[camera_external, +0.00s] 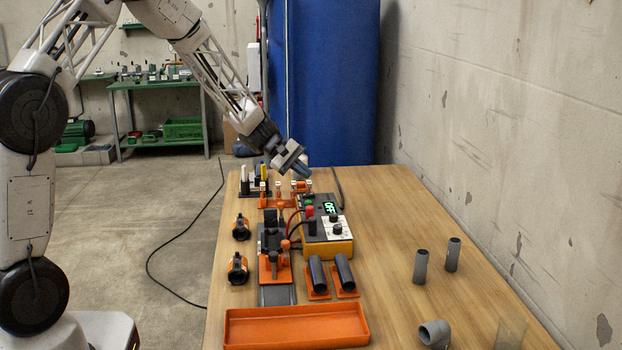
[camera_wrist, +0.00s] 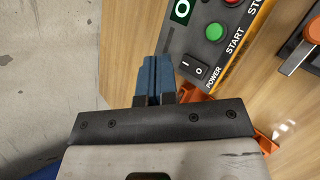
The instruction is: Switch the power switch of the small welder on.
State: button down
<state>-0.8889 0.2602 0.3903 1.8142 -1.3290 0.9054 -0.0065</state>
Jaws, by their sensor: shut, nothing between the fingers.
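The small welder (camera_external: 339,249) is a dark box with an orange-yellow edge on the table. Its green display (camera_external: 331,207) reads OFF. In the wrist view its panel shows a black rocker power switch (camera_wrist: 195,69) marked I and O, labelled POWER, beside a green START button (camera_wrist: 215,32) and a red button (camera_wrist: 231,2). The rocker's tilt is hard to tell. My gripper (camera_external: 303,170) is above the welder's far end. Its blue fingertips (camera_wrist: 156,63) are shut and empty, just left of the switch in the wrist view, with no contact visible.
Orange racks (camera_external: 283,200) stand near the welder's far left. Black-and-orange clamps (camera_external: 238,268) and an orange tray (camera_external: 297,326) lie nearer the camera. Grey pipes (camera_external: 421,266) and an elbow (camera_external: 435,333) stand at right. The table's far right is clear.

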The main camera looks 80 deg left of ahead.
aim_at(306, 195)
jog(key=shift+w+f, duration=0.15)
jog(key=shift+f, duration=0.8)
jog(key=shift+w+f, duration=0.15)
jog(key=shift+f, duration=0.8)
jog(key=shift+f, duration=0.6)
dwell(1.5)
jog(key=shift+r, duration=0.55)
jog(key=shift+r, duration=0.1)
jog(key=shift+s+r, duration=0.2)
jog(key=shift+r, duration=1)
jog(key=shift+s+r, duration=0.2)
jog(key=shift+r, duration=1)
jog(key=shift+d, duration=0.1)
